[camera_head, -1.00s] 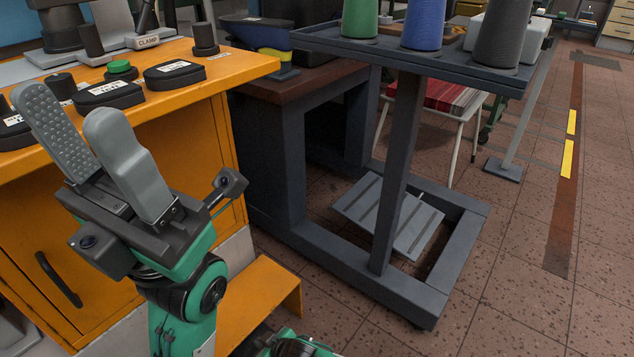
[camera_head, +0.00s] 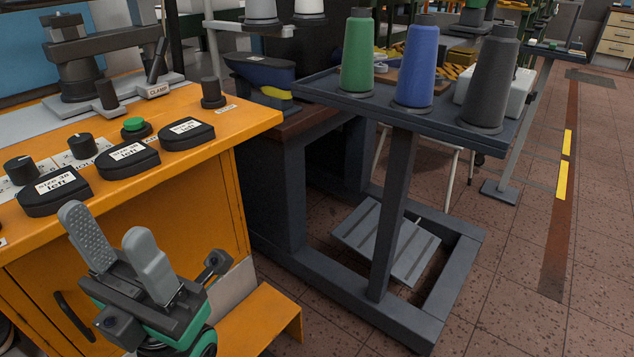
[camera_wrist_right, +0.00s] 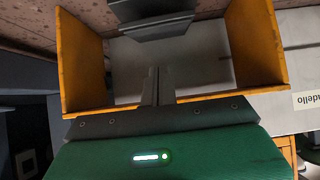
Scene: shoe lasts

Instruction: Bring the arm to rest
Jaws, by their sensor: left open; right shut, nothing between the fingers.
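My left gripper (camera_head: 106,226) is at the lower left of the head view, in front of the orange cabinet. Its two grey fingers point up and stand apart, with nothing between them. The fingertips are below and in front of the cabinet top's edge, apart from the black labelled blocks. My right gripper (camera_wrist_right: 158,73) shows in the right wrist view, its two thin fingers together and empty. It is outside the head view. Beyond its fingers is an orange-sided open compartment (camera_wrist_right: 80,60) with a pale floor.
The orange cabinet (camera_head: 200,200) carries black labelled blocks (camera_head: 128,160), knobs, a green button (camera_head: 134,125) and a clamp machine (camera_head: 75,60). A dark trolley (camera_head: 395,215) bears green (camera_head: 357,52), blue (camera_head: 416,62) and black (camera_head: 490,80) thread cones. Tiled floor at right is clear.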

